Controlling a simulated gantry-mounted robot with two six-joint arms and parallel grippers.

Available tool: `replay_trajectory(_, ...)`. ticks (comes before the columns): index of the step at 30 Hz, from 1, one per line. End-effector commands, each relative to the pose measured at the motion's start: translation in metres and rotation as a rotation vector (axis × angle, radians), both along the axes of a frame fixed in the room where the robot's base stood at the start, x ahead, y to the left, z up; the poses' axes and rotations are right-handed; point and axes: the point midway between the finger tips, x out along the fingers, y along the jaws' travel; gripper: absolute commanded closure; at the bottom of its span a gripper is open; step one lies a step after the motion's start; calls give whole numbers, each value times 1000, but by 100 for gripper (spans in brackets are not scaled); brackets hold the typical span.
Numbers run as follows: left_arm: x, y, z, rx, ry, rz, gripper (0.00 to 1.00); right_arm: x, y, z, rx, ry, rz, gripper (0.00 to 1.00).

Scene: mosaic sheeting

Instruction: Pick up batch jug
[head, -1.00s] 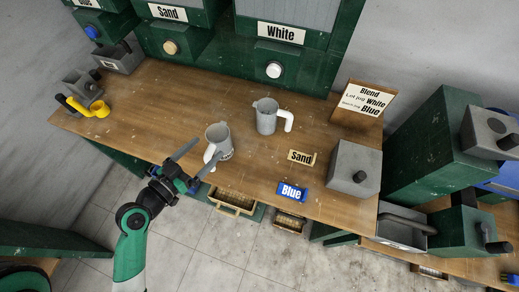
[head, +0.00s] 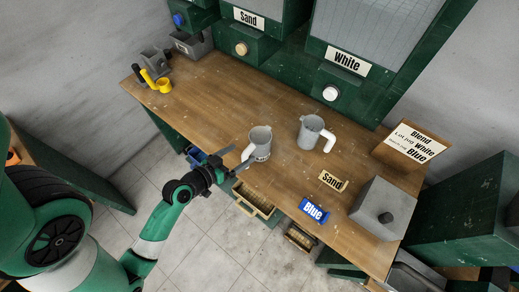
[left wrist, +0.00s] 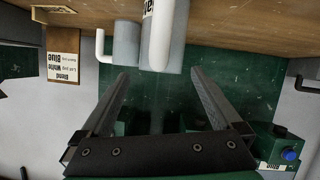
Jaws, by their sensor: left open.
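Two grey jugs with pale handles stand upright on the wooden bench. The nearer jug (head: 260,143) has dark lettering low on its side and its handle toward the front left. The other jug (head: 311,133) stands behind it to the right; I cannot tell for certain which is the batch jug. My left gripper (head: 232,162) is open and empty at the bench's front edge, beside the nearer jug's handle. In the left wrist view, which is upside down, the lettered jug (left wrist: 179,20) and the other jug (left wrist: 125,44) lie beyond my open fingers (left wrist: 160,73).
A sign (head: 412,143) names White and Blue. A yellow scoop (head: 163,86) is far left. Open drawers (head: 254,199) jut out below the front edge.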

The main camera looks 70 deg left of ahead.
Motion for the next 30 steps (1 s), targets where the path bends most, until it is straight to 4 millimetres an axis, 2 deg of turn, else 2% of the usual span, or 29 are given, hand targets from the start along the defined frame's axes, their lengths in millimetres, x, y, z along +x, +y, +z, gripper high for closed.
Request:
replay_trajectory(2, 3, 1, -1, 1, 0, -1, 2, 0, 0, 0, 0, 0, 0, 100)
replay_trajectory(11, 42, 17, -17, 1, 0, -2, 2, 0, 0, -2, 0, 0, 0, 100)
replay_trajectory(19, 45, 18, -18, 0, 0, 0, 3, 0, 0, -2, 0, 0, 0, 100)
replay_trajectory(30, 44, 18, -18, 0, 1, 0, 70, 0, 0, -2, 0, 0, 0, 100)
